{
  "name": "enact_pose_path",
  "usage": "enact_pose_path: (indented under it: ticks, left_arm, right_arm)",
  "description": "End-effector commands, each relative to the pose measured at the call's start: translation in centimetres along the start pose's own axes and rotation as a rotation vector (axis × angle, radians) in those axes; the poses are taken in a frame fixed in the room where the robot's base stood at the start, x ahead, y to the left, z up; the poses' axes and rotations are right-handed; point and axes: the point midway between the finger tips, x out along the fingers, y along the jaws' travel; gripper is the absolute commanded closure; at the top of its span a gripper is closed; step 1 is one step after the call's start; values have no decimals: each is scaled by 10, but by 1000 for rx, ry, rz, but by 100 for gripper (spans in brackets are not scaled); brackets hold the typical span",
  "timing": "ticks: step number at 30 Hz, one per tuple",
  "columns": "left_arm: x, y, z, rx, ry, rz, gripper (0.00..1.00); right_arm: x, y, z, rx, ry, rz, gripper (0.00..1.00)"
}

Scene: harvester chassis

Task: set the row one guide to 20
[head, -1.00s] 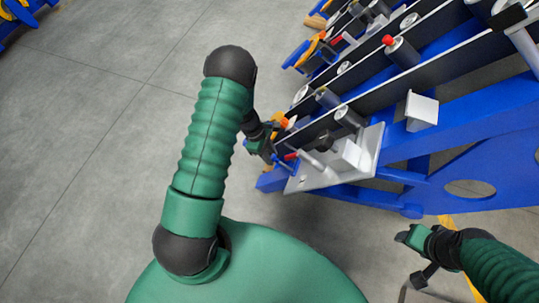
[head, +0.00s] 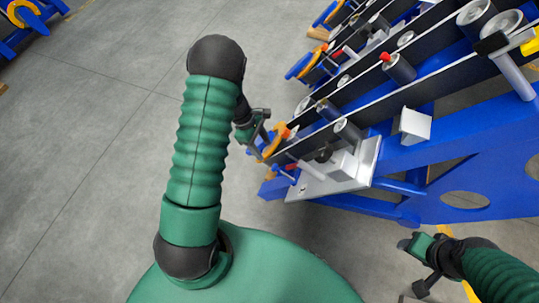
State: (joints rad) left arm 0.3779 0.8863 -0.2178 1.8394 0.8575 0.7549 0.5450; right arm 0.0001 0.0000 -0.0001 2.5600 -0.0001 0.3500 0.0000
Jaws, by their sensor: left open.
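The nearest row of the blue chassis ends in a pale metal plate (head: 325,187) carrying a light block (head: 343,163) with a dark knob, a silver rod and red and blue fittings (head: 285,170). An orange part (head: 275,145) sits at the row's end. I cannot tell which part is the row one guide, and no scale is readable. My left gripper (head: 262,135) is open, beside the orange part; contact cannot be told. My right gripper (head: 412,262) is low right, apart from the chassis, with its fingers spread and nothing visible between them.
Dark belts with silver rollers (head: 400,68) run across the blue frame (head: 440,150) at upper right. A white bracket (head: 412,126) stands up from the frame near the plate. Another blue and orange machine (head: 25,15) is at upper left. Grey floor (head: 90,130) on the left is clear.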

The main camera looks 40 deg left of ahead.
Motion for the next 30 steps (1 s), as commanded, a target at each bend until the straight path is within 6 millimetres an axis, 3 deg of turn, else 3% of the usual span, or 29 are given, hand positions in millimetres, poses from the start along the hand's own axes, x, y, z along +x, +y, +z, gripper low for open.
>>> enact_pose_path:
  ticks: [1, 6, 23, 26, 30]
  left_arm:
    - [-17, 1, 2, 1, 0, 2, 49]
    - [-43, 1, 1, 0, 0, 1, 49]
    - [-49, 0, 2, 9, 2, -2, 49]
    - [-57, -8, 21, 132, 32, -17, 49]
    - [-78, -40, 75, 589, 145, -69, 49]
  right_arm:
    - [-7, 0, -2, 0, 0, 0, 45]
    - [-13, 0, -3, 0, 0, 0, 45]
    - [-13, 0, -3, 0, 0, 0, 45]
    - [-14, 0, -3, 0, 0, 0, 45]
    - [-14, 0, -3, 0, 0, 0, 45]
